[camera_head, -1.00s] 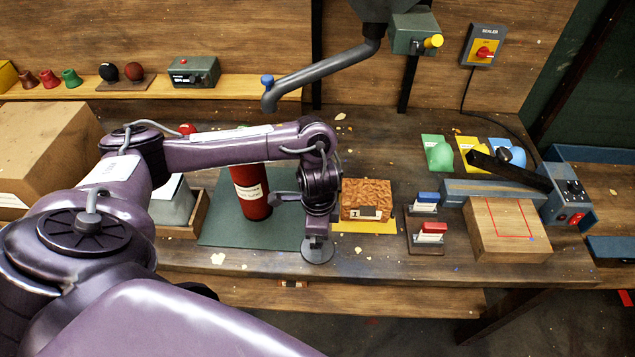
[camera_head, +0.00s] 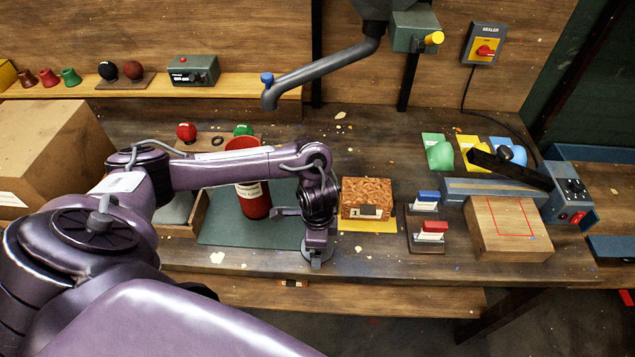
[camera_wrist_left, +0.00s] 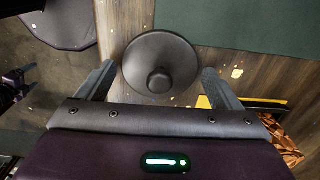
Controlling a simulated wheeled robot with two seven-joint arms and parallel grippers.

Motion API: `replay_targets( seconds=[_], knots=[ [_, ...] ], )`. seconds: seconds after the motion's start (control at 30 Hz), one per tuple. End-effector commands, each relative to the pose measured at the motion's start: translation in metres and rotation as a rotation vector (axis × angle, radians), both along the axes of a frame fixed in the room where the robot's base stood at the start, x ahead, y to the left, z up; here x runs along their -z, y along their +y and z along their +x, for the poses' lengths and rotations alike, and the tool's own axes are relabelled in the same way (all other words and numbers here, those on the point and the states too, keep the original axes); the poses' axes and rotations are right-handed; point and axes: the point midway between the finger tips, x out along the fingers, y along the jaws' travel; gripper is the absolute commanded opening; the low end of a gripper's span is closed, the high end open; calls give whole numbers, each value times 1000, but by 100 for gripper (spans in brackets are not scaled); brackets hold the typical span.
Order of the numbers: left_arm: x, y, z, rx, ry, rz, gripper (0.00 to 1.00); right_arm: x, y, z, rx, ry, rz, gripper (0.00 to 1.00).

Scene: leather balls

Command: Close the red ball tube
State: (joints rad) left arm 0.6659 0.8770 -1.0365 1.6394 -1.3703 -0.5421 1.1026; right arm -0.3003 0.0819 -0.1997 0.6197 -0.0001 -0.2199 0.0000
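The red tube (camera_head: 253,196) stands upright on a green mat (camera_head: 220,222) in the head view; its upper part shows behind my left arm and its top looks open. A similar green piece (camera_head: 243,130) is behind the tube. My left gripper (camera_wrist_left: 158,70) is open, right of the tube near the table's front. In the left wrist view a black disc with a knob (camera_wrist_left: 160,50) shows between the spread fingers, with gaps on both sides.
A patterned brown block (camera_head: 366,197) on a yellow mat stands right of my gripper. A stand with blue and red blocks (camera_head: 427,237) is further right. A cardboard box (camera_head: 48,150) fills the left. A grey pipe (camera_head: 325,73) hangs above the table's back.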

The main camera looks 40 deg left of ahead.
Motion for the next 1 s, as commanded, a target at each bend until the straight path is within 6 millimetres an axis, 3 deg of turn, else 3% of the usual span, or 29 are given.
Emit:
replay_targets(
  seconds=[0.03,0.23,0.67,0.87,1.0],
  knots=[
    [0,0,0,0,0,0,80,0,0,0,0,0,0,83],
    [0,0,0,0,0,0,56,0,1,0,1,0,1,83],
    [-6,0,1,1,-1,0,55,0,3,0,2,0,3,83],
    [-33,0,1,1,-6,-1,55,0,3,0,1,0,4,83],
    [-82,1,3,3,-10,3,55,-28,3,0,1,1,3,83]
  ],
)
